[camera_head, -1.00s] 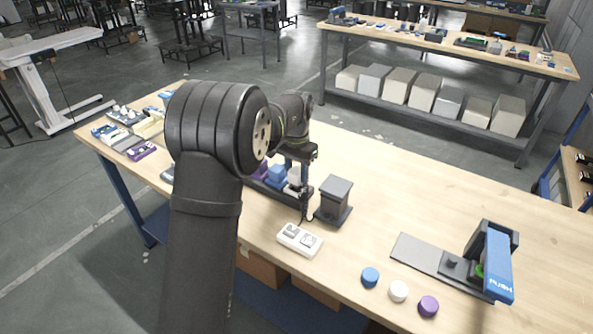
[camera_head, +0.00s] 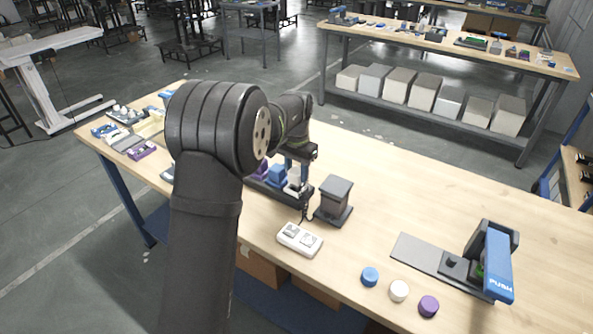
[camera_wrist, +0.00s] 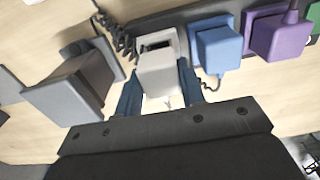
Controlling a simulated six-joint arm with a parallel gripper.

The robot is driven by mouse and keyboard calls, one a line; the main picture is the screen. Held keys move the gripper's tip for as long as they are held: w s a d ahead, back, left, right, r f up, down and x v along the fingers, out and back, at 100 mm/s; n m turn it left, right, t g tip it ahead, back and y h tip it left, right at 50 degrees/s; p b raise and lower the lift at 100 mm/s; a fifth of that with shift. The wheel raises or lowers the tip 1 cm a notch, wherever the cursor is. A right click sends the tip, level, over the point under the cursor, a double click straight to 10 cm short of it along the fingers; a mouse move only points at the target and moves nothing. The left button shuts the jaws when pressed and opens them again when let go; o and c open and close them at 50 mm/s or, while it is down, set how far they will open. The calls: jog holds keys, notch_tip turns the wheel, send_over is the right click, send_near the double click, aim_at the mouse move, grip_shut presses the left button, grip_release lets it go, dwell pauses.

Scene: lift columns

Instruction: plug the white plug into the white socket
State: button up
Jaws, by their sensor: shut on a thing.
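The white plug (camera_wrist: 157,76) is between the two blue fingers of my gripper (camera_wrist: 160,92) in the wrist view, and the gripper is shut on it. A white socket (camera_wrist: 152,41) with a dark slot shows just beyond the plug, at the end of the dark rail. The plug hides part of this socket, and I cannot tell whether the two touch. In the head view my gripper (camera_head: 293,176) is over the near end of the rail, with the white parts at its fingertips partly hidden by my arm.
A blue plug (camera_wrist: 217,46) and a purple plug (camera_wrist: 275,36) stand close beside on the rail. A grey block on a stand (camera_head: 335,197) is to the right, near a coiled dark cable (camera_wrist: 118,36). A white outlet strip (camera_head: 299,240) lies in front.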

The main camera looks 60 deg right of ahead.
aim_at(296, 170)
jog(key=shift+f, duration=0.9)
dwell(0.3)
jog(key=o, duration=1.2)
jog(key=shift+r, duration=0.15)
jog(key=shift+r, duration=3.35)
jog(key=shift+f, duration=3.35)
